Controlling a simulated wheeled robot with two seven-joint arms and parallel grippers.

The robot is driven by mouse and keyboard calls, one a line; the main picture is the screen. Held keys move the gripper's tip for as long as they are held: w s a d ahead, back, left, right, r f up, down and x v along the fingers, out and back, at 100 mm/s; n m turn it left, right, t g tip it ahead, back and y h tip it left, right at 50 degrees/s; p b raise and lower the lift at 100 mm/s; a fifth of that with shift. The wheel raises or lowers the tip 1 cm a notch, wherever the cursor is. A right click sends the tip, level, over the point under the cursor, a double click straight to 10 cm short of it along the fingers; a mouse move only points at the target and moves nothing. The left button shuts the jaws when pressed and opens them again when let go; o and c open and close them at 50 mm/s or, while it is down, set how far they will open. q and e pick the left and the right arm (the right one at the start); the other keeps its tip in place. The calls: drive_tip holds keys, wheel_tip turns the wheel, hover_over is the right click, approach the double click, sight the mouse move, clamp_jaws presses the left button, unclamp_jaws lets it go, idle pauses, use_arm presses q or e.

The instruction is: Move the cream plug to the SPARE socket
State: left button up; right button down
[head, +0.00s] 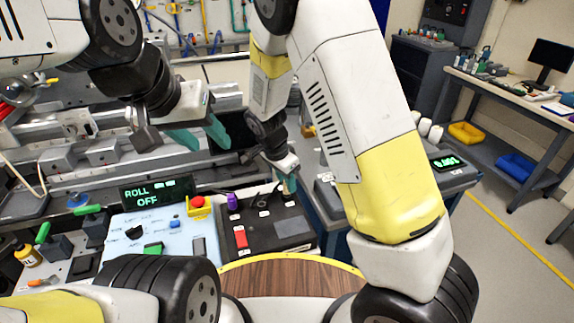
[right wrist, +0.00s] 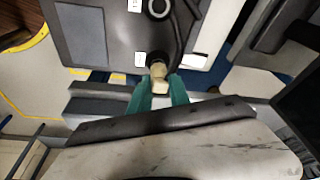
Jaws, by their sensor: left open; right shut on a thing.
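The cream plug (right wrist: 160,84) is between the teal fingertips of my right gripper (right wrist: 158,92) in the right wrist view, at the edge of a dark socket panel (right wrist: 112,12). Whether the plug is seated in a socket or free of the panel I cannot tell. A round black socket (right wrist: 158,8) is further up the panel; its small labels are unreadable, so I cannot pick out SPARE. In the head view the right gripper (head: 288,180) is at the back right of the panel (head: 262,236), and the plug is not discernible. My left gripper (head: 202,136) is open and empty, above the bench.
A purple plug (head: 233,202) and a red switch (head: 240,238) are on the panel. A pale blue control board (head: 160,236) with a red button and a ROLL OFF display (head: 150,193) lie to its left. A dark cable (right wrist: 188,28) curves over the panel.

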drive_tip(key=shift+f, duration=0.5)
idle(0.7)
drive_tip(key=c, duration=1.1)
unclamp_jaws()
drive_tip(key=shift+c, duration=0.2)
drive_tip(key=v, duration=0.8)
drive_tip(key=s+d+r+n+t+y, duration=0.1)
drive_tip(key=s+d+r+n+y, duration=0.1)
drive_tip(key=s+d+r, duration=0.4)
drive_tip(key=s+d+r+n+y, duration=0.1)
drive_tip(key=d+r+n+y, duration=0.2)
drive_tip(key=r, duration=0.5)
drive_tip(key=s+d+r+n+t, duration=0.3)
drive_tip(key=s+d+r+n, duration=0.2)
drive_tip(key=s, duration=0.6)
drive_tip(key=shift+s+d+r, duration=0.15)
drive_tip(key=shift+d+r, duration=0.7)
drive_tip(key=shift+d, duration=0.1)
